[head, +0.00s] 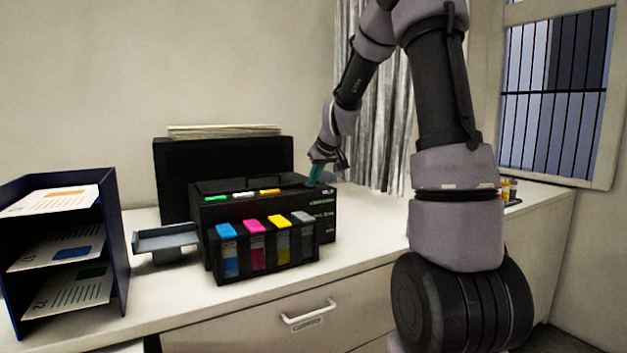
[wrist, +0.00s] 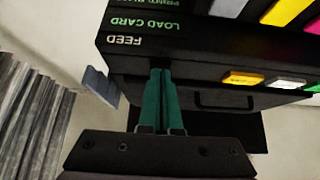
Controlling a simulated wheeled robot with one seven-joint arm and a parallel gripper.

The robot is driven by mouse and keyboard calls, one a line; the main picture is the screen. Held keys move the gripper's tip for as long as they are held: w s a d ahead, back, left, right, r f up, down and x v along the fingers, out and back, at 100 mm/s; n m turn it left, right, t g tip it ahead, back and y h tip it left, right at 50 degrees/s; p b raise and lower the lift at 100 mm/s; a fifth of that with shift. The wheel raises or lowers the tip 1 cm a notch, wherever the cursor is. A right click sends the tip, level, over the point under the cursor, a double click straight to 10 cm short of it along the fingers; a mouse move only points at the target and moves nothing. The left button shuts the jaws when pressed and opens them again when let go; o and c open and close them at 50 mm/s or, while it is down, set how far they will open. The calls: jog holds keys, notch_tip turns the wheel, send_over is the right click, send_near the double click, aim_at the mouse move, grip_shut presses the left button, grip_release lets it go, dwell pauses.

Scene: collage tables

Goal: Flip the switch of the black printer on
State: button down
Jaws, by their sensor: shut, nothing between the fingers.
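The black printer (head: 262,222) stands on the white counter, with several coloured ink tanks at its front and coloured buttons along its top front edge. It also fills the upper part of the wrist view (wrist: 140,75), where the lettering "FEED" and "LOAD CARD" shows upside down. My gripper (head: 314,181) is at the printer's top right corner, its teal fingers pointing down. In the wrist view the fingers (wrist: 161,72) are shut together with nothing between them, close to the printer's edge by the "FEED" label. I cannot tell if they touch it. The switch cannot be made out clearly.
A dark blue paper rack (head: 122,235) with printed sheets stands at the left. A grey tray (head: 165,240) sits beside the printer. A drawer handle (head: 308,313) is on the counter front. Counter space right of the printer is partly hidden by my arm.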

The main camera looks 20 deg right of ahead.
jog(key=shift+r, duration=0.7)
jog(key=shift+r, duration=0.15)
jog(key=r, duration=0.4)
jog(key=shift+s+r, duration=0.1)
jog(key=shift+s, duration=0.15)
jog(key=s+d+r, duration=0.1)
jog(key=s+r, duration=0.4)
jog(key=s, duration=0.3)
jog(key=shift+d+r, duration=0.25)
jog(key=shift+d, duration=0.1)
